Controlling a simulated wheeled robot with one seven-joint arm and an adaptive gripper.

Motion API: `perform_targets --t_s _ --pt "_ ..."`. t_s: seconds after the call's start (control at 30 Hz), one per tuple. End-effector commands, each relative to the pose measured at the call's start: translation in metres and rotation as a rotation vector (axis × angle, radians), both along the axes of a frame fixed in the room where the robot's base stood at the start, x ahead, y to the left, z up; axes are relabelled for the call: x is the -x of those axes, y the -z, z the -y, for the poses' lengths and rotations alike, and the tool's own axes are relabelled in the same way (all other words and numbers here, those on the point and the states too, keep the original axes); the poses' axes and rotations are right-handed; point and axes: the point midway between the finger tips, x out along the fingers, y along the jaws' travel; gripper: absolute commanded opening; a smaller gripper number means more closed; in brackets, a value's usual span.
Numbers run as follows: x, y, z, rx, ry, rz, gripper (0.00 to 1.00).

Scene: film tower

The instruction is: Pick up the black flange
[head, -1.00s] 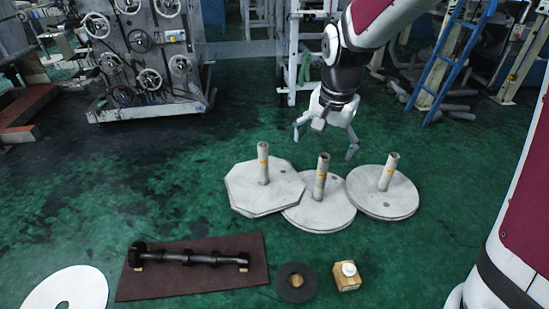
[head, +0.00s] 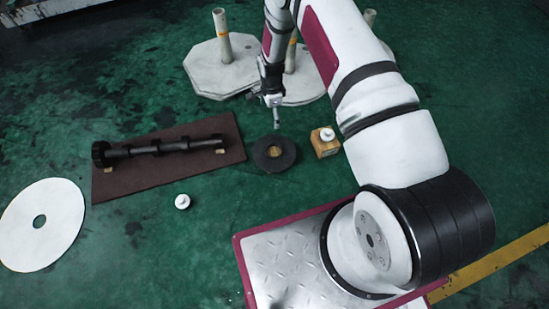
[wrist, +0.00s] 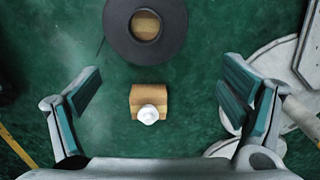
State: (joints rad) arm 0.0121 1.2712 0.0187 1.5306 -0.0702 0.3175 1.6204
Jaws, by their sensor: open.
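The black flange (head: 259,161) is a flat, dark ring lying on the green floor, with a wooden piece showing in its hole. In the wrist view the flange (wrist: 115,35) is at the top, ahead of my gripper and cut off slightly by the frame edge. My gripper (wrist: 160,100) is open and empty, its fingers wide apart. In the head view my gripper (head: 277,126) hangs just beyond the flange, above the floor and apart from it; its fingers are partly hidden by the arm.
A wooden block with a white knob (head: 325,147) stands right of the flange, and lies between my fingers in the wrist view. A black shaft (head: 165,147) rests on a brown board (head: 120,185). Pale post stands (head: 205,75) are behind. A small white knob (head: 182,202) and white disc (head: 60,200) lie left.

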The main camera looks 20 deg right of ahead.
Motion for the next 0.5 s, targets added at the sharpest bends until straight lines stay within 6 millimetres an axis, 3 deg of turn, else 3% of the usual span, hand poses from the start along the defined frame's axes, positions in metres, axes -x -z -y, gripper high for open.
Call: perform_targets --t_s 0.03,0.13,0.5 --pt "0.006 0.03 0.0 -0.002 0.028 -0.01 0.91" --pt "0.013 0.063 -0.001 -0.005 0.075 -0.018 0.91" --pt "0.02 0.12 -0.001 -0.006 0.112 -0.024 0.91"
